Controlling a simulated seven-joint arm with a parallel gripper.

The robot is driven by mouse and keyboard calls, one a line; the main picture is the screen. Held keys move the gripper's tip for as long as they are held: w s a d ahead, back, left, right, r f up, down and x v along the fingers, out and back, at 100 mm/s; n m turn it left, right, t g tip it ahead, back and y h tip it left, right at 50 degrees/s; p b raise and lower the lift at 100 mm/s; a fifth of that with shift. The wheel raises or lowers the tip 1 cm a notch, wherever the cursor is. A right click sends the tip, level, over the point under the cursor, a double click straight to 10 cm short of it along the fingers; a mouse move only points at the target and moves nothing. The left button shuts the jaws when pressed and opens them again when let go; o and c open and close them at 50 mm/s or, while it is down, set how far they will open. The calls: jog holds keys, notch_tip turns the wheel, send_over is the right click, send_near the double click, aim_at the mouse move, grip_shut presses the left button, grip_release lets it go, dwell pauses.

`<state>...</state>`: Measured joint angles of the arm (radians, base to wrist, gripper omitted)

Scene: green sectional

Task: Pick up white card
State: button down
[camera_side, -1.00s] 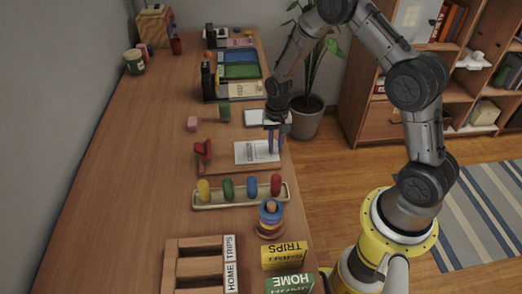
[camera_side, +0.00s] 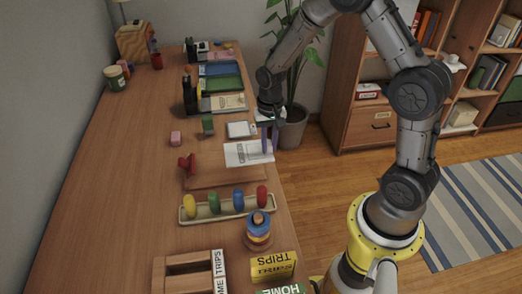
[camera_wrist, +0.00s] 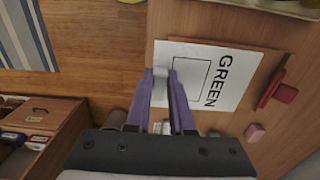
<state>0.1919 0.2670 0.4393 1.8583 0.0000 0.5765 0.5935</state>
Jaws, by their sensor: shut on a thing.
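The white card (camera_side: 240,155) is a flat sheet; the wrist view shows it (camera_wrist: 222,92) with the word GREEN and a black rectangle outline. My gripper (camera_side: 268,147) has purple fingers at the card's right edge in the side view. In the wrist view the fingers (camera_wrist: 171,95) are close together at the card's edge, shut on it. The card overlaps a thin wooden board (camera_side: 225,177) and reaches past its far side. It appears slightly raised, but the height of any gap is unclear.
A red clip-like object (camera_side: 187,163) is at the board's left. A tray of coloured pegs (camera_side: 228,210) and a ring stacker (camera_side: 258,230) are nearer. A pale tile (camera_side: 241,129), green block (camera_side: 208,125) and pink block (camera_side: 175,138) lie beyond.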

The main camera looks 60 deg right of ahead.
jog(key=s+a+r, duration=0.2)
jog(key=s+r, duration=0.3)
jog(key=s, duration=0.5)
jog(key=w, duration=0.6)
jog(key=w+d, duration=0.1)
jog(key=w, duration=0.2)
jog(key=shift+w+r, duration=0.35)
send_over(245, 147)
jog(key=s+d, duration=0.1)
jog(key=s, duration=0.2)
jog(key=shift+w+d+f, duration=0.1)
jog(key=shift+w+f, duration=0.05)
jog(key=shift+f, duration=0.8)
jog(key=w+f, duration=0.1)
jog(key=w+a+f, duration=0.1)
jog(key=w+f, duration=0.1)
jog(key=shift+f, duration=0.3)
jog(key=shift+s+a+f, duration=0.1)
jog(key=shift+s+f, duration=0.05)
jog(key=shift+f, duration=3.7)
